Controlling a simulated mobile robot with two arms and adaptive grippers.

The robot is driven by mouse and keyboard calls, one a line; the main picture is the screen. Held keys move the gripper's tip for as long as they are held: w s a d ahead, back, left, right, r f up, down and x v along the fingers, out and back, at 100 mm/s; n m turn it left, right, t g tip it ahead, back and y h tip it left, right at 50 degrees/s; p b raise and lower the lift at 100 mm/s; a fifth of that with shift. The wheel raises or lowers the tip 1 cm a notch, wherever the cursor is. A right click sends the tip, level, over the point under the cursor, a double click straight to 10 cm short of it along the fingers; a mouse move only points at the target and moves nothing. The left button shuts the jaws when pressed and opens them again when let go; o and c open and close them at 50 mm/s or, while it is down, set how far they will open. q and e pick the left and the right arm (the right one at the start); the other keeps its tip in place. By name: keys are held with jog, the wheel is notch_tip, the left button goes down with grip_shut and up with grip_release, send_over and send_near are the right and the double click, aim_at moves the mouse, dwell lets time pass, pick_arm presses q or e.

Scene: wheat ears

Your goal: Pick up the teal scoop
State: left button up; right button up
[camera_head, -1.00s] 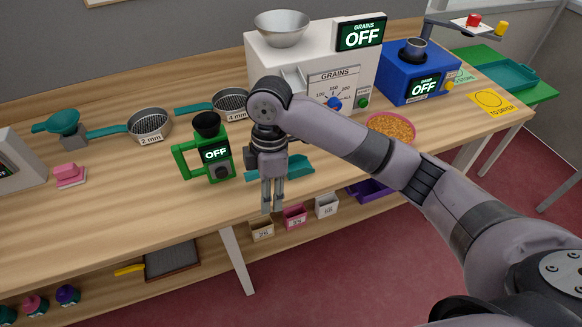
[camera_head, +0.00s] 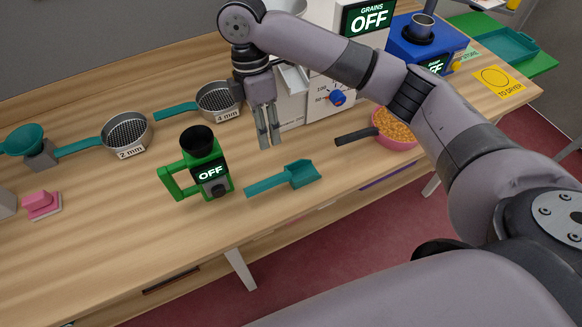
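The teal scoop (camera_head: 290,177) lies on the wooden table near its front edge, right of the green meter. Its handle points left and its open pan is at the right. My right gripper (camera_head: 269,141) hangs above the table behind the scoop, apart from it, fingers pointing down. The fingers are close together with a narrow gap between them, and nothing shows between them. My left gripper is not in view.
A green meter (camera_head: 203,165) reading OFF stands left of the scoop. A pink bowl of grain (camera_head: 395,142) with a dark handle beside it is at the right. Sieves (camera_head: 126,135) and a white grain machine (camera_head: 322,110) stand behind. Table front (camera_head: 330,215) is clear.

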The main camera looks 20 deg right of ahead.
send_over(275, 177)
jog(key=f, duration=0.4)
jog(key=w+f+p, duration=0.1)
jog(key=f, duration=0.1)
jog(key=shift+a+f, duration=0.1)
jog(key=shift+f, duration=0.2)
jog(key=x, duration=0.3)
jog(key=shift+w+f+p, duration=0.1)
jog(key=shift+f+p, duration=0.25)
jog(key=shift+f, duration=0.05)
jog(key=shift+f+p, duration=0.3)
jog(key=shift+f, duration=0.05)
jog(key=p+x, duration=0.1)
jog(key=x, duration=0.2)
jog(key=shift+f, duration=0.7)
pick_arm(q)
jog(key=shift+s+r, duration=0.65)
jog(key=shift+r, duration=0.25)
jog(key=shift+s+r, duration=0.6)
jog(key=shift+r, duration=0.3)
pick_arm(e)
grip_shut()
